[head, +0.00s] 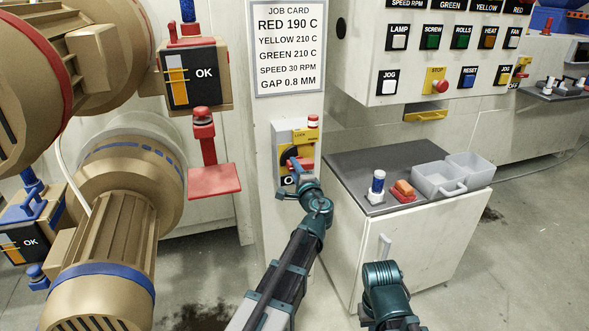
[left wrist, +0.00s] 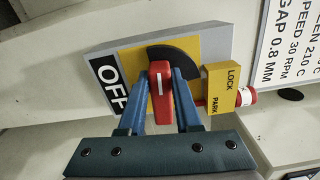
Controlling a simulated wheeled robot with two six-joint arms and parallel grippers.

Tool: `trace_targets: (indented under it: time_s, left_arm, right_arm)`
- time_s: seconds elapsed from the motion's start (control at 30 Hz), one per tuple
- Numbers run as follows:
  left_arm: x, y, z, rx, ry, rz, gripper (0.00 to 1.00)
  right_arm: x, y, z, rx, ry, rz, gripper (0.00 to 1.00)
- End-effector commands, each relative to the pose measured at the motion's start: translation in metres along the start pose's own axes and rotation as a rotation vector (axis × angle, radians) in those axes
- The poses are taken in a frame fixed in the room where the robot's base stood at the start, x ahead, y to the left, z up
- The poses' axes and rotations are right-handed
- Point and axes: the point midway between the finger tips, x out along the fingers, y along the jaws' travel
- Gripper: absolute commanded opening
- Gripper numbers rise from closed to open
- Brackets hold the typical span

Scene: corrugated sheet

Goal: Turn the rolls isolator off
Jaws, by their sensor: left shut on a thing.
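The isolator (head: 282,137) is a grey box with a yellow face on the pale post below the job card. My left gripper (head: 295,166) is at its front and hides part of it. In the left wrist view the isolator (left wrist: 215,42) shows a black arc and a black OFF label (left wrist: 108,82) on the left. My left gripper (left wrist: 160,88) has its blue fingers on both sides of the red handle (left wrist: 160,98) and is shut on it. The handle's white mark points up in that picture, towards the arc, not at OFF. My right gripper is not in view.
A yellow LOCK PARK block (left wrist: 222,88) with a red-and-white piece (left wrist: 245,96) sits beside the handle. A cabinet (head: 350,165) with grey trays (head: 437,180) stands right of the post. Large brown motors (head: 110,225) and a red bracket (head: 213,179) are on the left.

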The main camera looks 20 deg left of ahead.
Motion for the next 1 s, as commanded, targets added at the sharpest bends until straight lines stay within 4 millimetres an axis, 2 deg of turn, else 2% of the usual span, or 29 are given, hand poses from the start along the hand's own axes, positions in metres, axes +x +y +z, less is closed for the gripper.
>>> trace_targets:
  time_s: [0.3, 0.77, 0.8, 0.93, 1.0]
  left_arm:
    - [-0.001, 0.0029, 0.0006, -0.081, -0.001, 0.002, 0.0]
    - [-0.0011, 0.003, 0.0007, -0.09, -0.001, 0.002, 0.0]
    - [-0.0011, 0.003, 0.0007, -0.09, -0.001, 0.002, 0.38]
    - [-0.0009, 0.0028, 0.0005, -0.089, -0.001, 0.001, 0.61]
    - [-0.0007, 0.0027, 0.0004, -0.089, -0.001, 0.001, 0.62]
  right_arm:
    - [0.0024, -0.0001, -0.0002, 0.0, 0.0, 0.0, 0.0]
    - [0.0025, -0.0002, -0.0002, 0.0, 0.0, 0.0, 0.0]
    - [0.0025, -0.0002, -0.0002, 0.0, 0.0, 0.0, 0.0]
    - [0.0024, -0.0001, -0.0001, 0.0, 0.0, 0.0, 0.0]
    - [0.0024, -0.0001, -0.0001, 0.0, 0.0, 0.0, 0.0]
